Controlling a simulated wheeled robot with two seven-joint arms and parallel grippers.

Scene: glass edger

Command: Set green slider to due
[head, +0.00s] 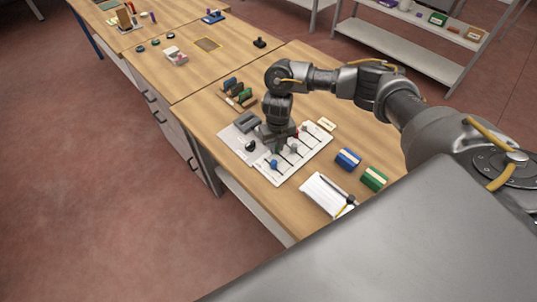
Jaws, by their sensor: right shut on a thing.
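The white slider panel (318,141) lies on the wooden bench, with several dark slots and coloured knobs. A blue knob (274,164) sits near its front-left edge. The green slider's knob (278,149) shows just below my right gripper (277,142). A red knob (296,133) shows just right of the gripper. My right gripper points down over the panel and is shut on the green slider, its fingertips partly hidden by the hand. The marks along the slots are too small to read. My left gripper is out of view.
A grey plate (236,143) with a dark block and a round black knob lies left of the panel. A rack of coloured pieces (238,93) stands behind. Blue (347,159) and green (374,178) blocks and a white notepad (325,195) lie to the right.

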